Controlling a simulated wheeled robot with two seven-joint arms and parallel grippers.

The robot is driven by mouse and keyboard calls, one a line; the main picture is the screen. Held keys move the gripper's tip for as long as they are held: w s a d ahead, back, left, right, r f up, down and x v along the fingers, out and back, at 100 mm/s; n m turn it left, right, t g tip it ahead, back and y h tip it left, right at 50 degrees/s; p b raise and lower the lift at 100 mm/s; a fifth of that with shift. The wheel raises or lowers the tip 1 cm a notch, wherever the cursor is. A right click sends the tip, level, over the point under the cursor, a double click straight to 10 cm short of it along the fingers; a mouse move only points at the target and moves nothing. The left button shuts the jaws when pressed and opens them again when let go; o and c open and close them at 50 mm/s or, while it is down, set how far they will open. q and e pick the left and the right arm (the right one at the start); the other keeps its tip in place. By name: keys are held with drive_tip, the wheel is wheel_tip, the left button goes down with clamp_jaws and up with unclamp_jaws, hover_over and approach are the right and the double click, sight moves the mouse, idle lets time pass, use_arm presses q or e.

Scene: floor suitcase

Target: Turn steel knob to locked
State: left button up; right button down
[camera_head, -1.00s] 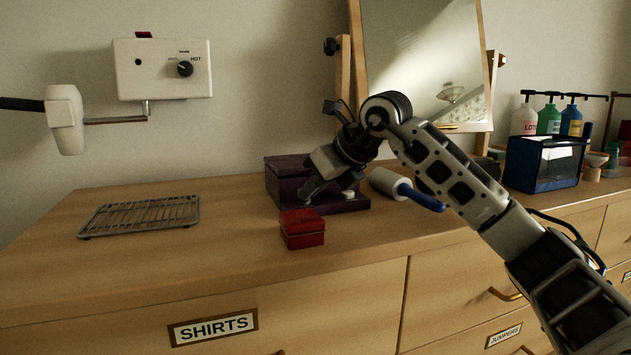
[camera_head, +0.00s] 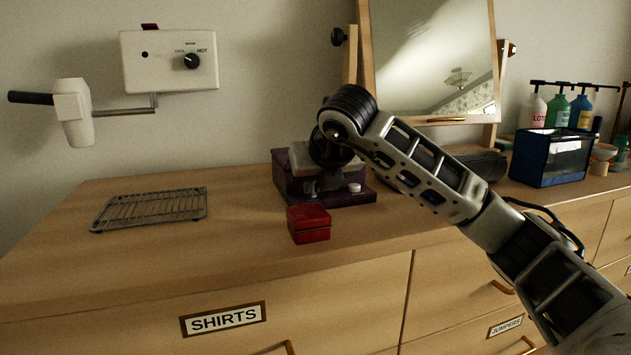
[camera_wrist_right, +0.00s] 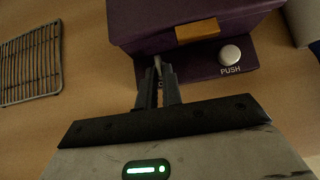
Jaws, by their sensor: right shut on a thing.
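A dark purple box (camera_head: 290,188) stands on the dresser top, with a base ledge at its front. In the right wrist view the box (camera_wrist_right: 140,22) has a brass-coloured plate (camera_wrist_right: 198,31) on its front, and a round white button (camera_wrist_right: 231,54) marked PUSH on the ledge. The button (camera_head: 355,187) also shows in the head view. A small steel knob (camera_wrist_right: 157,62) stands on the ledge left of the button. My right gripper (camera_wrist_right: 160,78) is shut on the knob, pointing at the box front. The fingers hide most of the knob and any marks beside it. My left gripper is not in view.
A small red box (camera_head: 309,224) sits just in front of the purple box. A wire rack (camera_head: 150,209) lies to the left, with bare wood between. A mirror (camera_head: 430,60) stands behind. A blue-framed clear case (camera_head: 548,158) and bottles (camera_head: 558,110) are at the right.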

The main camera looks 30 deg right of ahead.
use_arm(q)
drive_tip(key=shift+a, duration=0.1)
use_arm(e)
drive_tip(key=c, duration=1.8)
unclamp_jaws()
drive_tip(key=shift+c, duration=0.2)
use_arm(q)
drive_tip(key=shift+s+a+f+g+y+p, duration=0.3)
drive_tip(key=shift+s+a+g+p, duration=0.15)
drive_tip(key=shift+p, duration=0.95)
use_arm(e)
drive_tip(key=v, duration=1.6)
